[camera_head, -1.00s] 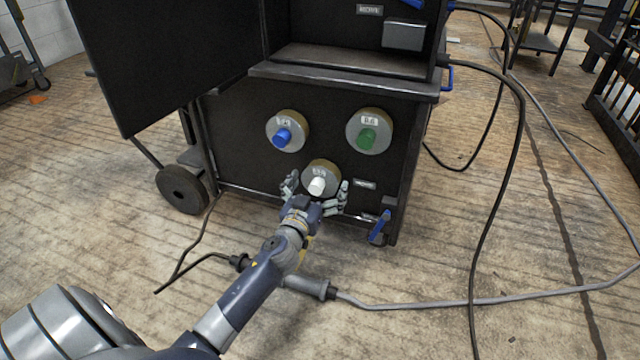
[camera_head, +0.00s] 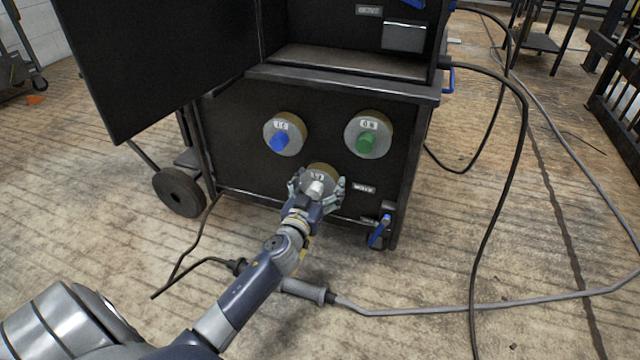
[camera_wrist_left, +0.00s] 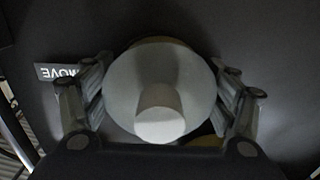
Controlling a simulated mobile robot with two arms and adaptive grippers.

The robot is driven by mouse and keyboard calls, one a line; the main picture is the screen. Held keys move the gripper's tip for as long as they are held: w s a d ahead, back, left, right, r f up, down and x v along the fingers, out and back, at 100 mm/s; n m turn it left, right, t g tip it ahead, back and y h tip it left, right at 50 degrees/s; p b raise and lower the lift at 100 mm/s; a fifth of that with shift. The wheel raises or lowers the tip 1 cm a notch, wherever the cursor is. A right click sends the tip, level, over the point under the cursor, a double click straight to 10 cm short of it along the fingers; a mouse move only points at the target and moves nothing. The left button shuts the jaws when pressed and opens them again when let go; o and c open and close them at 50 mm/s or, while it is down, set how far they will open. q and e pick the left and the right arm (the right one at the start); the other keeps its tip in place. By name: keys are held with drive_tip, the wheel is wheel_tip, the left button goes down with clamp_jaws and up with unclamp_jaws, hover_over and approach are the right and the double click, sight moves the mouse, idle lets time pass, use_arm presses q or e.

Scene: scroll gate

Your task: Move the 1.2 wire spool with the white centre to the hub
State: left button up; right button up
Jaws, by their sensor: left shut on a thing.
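The wire spool with the white centre (camera_head: 322,172) sits low on the black front panel of the cabinet. In the left wrist view the spool (camera_wrist_left: 150,84) fills the middle, its white centre facing me. My left gripper (camera_head: 316,186) is shut on this spool, with a finger against each side of its rim; the left wrist view shows the fingers (camera_wrist_left: 160,95) on both sides. The spool's label is too blurred to read. The hub is not clearly identifiable in these frames. My right gripper is not in view.
A spool with a blue centre (camera_head: 285,134) and one with a green centre (camera_head: 369,133) hang above on the same panel. A black door (camera_head: 160,60) stands open at left. A blue-handled lever (camera_head: 379,231) is at lower right. Cables cross the floor at right.

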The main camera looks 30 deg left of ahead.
use_arm(q)
drive_tip(key=c, duration=0.4)
drive_tip(key=shift+w+r, duration=0.1)
drive_tip(key=shift+r, duration=0.15)
drive_tip(key=shift+c, duration=0.3)
drive_tip(key=shift+s+d, duration=0.1)
drive_tip(key=shift+s, duration=0.1)
